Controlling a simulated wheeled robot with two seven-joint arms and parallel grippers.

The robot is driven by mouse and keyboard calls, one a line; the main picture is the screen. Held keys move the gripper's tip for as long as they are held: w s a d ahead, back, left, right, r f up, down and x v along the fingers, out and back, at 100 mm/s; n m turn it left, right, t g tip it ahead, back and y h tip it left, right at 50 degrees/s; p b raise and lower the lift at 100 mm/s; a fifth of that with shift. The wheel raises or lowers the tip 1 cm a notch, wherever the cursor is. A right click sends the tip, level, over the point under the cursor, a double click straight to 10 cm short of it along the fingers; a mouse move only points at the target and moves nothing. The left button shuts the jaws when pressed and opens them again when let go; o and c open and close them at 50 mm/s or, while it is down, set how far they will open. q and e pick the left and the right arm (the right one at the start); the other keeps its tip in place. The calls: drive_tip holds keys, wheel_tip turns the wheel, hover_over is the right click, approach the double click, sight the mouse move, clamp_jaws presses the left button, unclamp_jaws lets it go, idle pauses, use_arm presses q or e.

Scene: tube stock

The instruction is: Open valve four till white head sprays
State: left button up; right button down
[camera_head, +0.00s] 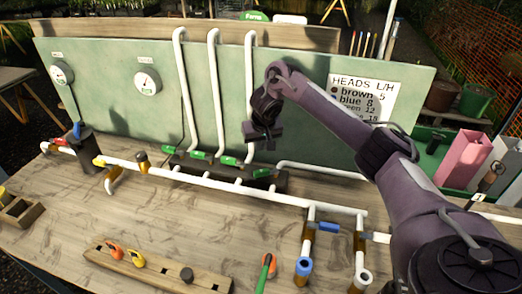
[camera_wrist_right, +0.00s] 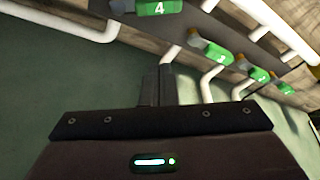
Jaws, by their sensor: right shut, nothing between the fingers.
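Valve four (camera_wrist_right: 157,7), with a green handle marked 4, is at the top edge of the wrist view, partly cut off. In the head view it is the rightmost green valve (camera_head: 262,173) on the dark manifold. My right gripper (camera_head: 262,138) is shut and empty, above and apart from the valves, before the green panel. Its closed fingers (camera_wrist_right: 157,86) show in the wrist view, below valve four's handle. A riser with a pale round top (camera_head: 362,277) stands at the front right. I cannot tell which head is white, and no spray shows. My left gripper is out of view.
Valve three (camera_wrist_right: 216,54) and two more green valves line the manifold beside white pipes (camera_head: 181,85). A long white pipe (camera_head: 215,183) crosses the bench. A wooden block (camera_head: 160,275) with coloured heads lies in front.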

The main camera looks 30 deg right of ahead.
sight(266, 172)
drive_tip(key=b+x, duration=0.1)
drive_tip(key=x, duration=0.1)
drive_tip(key=shift+a+f, duration=0.1)
drive_tip(key=shift+f, duration=0.35)
drive_tip(key=x, duration=0.1)
drive_tip(key=p+x, duration=0.1)
drive_tip(key=x, duration=0.1)
drive_tip(key=shift+w+f, duration=0.2)
drive_tip(key=shift+w, duration=0.15)
drive_tip(key=shift+s+p, duration=0.15)
drive_tip(key=shift+p, duration=0.25)
drive_tip(key=shift+s+a+p, duration=0.25)
drive_tip(key=shift+s+p, duration=0.45)
drive_tip(key=shift+s, duration=0.5)
drive_tip(key=shift+s+a+f, duration=0.15)
drive_tip(key=shift+s+a, duration=0.1)
drive_tip(key=shift+s, duration=0.3)
use_arm(q)
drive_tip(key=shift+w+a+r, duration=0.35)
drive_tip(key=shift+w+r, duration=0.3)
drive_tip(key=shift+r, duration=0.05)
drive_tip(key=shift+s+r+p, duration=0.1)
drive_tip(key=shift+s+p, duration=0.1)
drive_tip(key=shift+p, duration=0.1)
use_arm(e)
drive_tip(key=shift+s+d, duration=0.1)
